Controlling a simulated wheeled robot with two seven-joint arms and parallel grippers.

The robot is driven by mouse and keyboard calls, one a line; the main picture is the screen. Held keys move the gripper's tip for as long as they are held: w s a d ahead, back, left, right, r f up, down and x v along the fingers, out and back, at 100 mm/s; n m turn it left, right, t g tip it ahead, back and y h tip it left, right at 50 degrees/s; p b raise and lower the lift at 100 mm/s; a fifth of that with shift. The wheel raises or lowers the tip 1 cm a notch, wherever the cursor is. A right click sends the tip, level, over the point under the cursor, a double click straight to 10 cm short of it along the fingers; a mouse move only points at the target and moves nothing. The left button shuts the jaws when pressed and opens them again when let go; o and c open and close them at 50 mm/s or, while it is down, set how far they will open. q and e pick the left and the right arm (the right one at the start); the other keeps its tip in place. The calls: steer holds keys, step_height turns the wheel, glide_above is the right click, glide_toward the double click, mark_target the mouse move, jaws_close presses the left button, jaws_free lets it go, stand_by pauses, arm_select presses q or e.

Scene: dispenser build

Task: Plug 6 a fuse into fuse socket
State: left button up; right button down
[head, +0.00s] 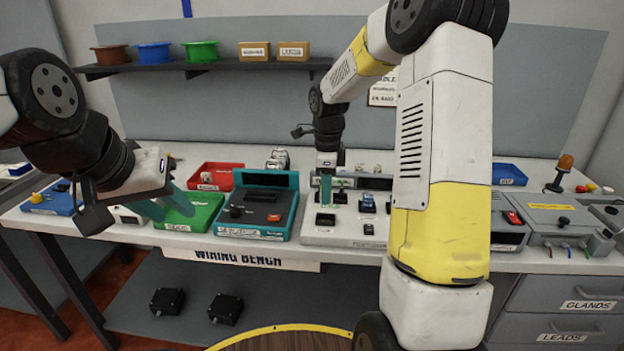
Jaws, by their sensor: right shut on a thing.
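A white board (345,239) with small sockets and coloured parts lies on the bench, right of centre. My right gripper (326,200) points down over its back left part, with its teal fingers shut. The thing between them is too small and hidden to make out. I cannot tell which socket is under it, or whether it touches one. A blue part (367,201) sits on the board to the right of the fingers. My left gripper (168,209) hangs near the green tray (192,216) at the left; its teal fingers look apart and empty.
A teal-framed device (262,212) stands left of the board. A red tray (214,174) is behind, a blue tray (55,201) far left. My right arm hides part of the board's right side.

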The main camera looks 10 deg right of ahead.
steer(key=shift+f, duration=2.2)
steer(key=shift+f, duration=0.65)
